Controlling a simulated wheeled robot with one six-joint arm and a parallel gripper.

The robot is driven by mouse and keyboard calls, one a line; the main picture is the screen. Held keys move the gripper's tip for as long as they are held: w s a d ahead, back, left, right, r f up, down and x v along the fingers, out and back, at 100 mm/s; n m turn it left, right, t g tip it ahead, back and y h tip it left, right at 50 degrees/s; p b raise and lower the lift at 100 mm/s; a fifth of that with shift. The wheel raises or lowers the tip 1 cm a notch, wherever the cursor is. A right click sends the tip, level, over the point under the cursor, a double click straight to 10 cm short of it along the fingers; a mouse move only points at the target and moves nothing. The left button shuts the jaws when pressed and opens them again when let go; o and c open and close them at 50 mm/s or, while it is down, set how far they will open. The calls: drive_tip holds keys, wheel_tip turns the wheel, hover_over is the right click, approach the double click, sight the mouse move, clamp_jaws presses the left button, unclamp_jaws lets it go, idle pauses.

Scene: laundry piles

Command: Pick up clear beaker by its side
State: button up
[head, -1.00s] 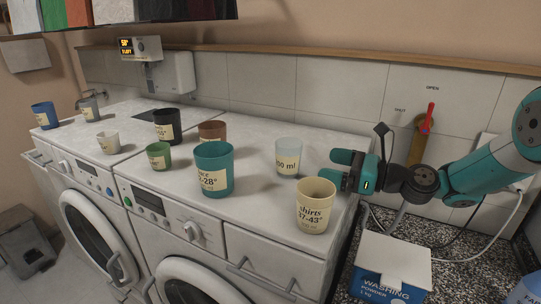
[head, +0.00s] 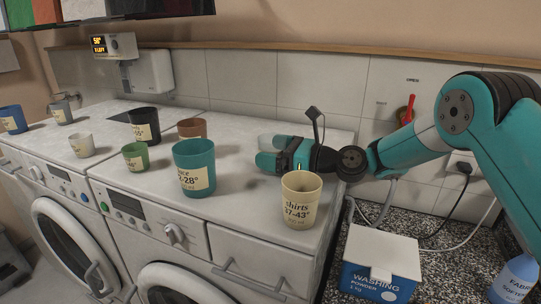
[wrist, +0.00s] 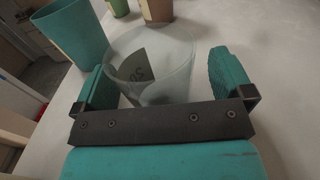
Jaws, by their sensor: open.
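The clear beaker (wrist: 172,75) stands upright on the white machine top, with its label seen through the clear wall in the wrist view. My gripper (wrist: 158,68) is open, with one teal finger on each side of the beaker; I cannot tell whether either finger touches it. In the head view my gripper (head: 267,151) reaches in from the right, low over the machine top, and largely hides the beaker.
A cream beaker (head: 301,205) stands just in front of my gripper. A large teal beaker (head: 195,155) is to the left, with brown (head: 192,127), green (head: 136,162) and black (head: 144,122) ones beyond. A washing powder box (head: 378,285) sits lower right.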

drive_tip(key=shift+a, duration=0.25)
drive_tip(key=c, duration=0.4)
drive_tip(key=shift+s, duration=0.1)
drive_tip(key=c, duration=0.6)
